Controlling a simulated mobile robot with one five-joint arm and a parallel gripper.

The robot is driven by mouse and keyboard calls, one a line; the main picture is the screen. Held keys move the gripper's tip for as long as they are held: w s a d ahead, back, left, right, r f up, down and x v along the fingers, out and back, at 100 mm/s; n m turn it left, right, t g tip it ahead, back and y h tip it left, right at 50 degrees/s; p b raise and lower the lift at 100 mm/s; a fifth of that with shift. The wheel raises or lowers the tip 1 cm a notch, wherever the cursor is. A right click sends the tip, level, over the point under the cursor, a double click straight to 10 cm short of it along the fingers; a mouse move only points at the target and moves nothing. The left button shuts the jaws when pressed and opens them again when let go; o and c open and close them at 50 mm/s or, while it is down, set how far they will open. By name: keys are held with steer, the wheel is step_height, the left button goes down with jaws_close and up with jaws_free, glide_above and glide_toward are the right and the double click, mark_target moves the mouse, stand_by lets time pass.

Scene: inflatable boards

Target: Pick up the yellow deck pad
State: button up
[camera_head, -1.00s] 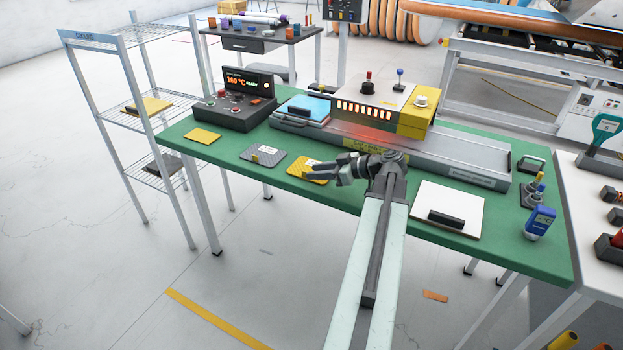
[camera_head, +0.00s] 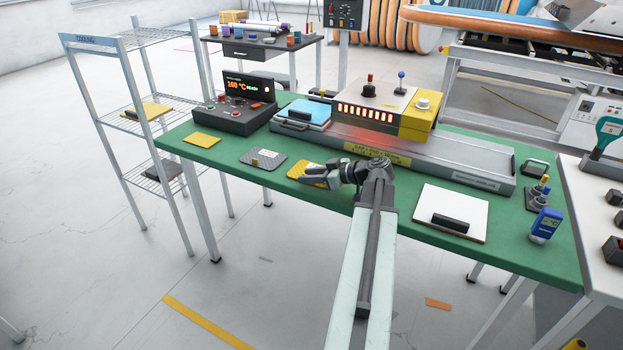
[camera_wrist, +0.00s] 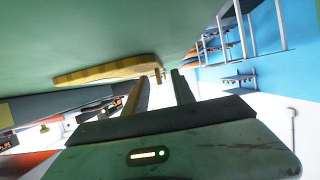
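The yellow deck pad (camera_head: 298,168) lies flat near the front edge of the green table, right of a grey pad with a yellow tab (camera_head: 255,161). It is partly covered by my gripper (camera_head: 311,175), which reaches in from the right, low over it. In the wrist view the yellow pad (camera_wrist: 95,74) lies against the green surface, with a small tab near its end. That tab shows in the gap between my two fingertips (camera_wrist: 157,80). My fingers are apart, with nothing clearly held. Contact with the tab cannot be told.
A plain yellow sheet (camera_head: 202,140) lies at the table's left. A control box (camera_head: 232,117) and a heated press (camera_head: 375,103) stand behind. A white board with a black handle (camera_head: 452,208) lies right of my arm. A wire rack (camera_head: 128,122) stands left.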

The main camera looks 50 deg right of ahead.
jaws_close()
steer(key=shift+r, duration=0.1)
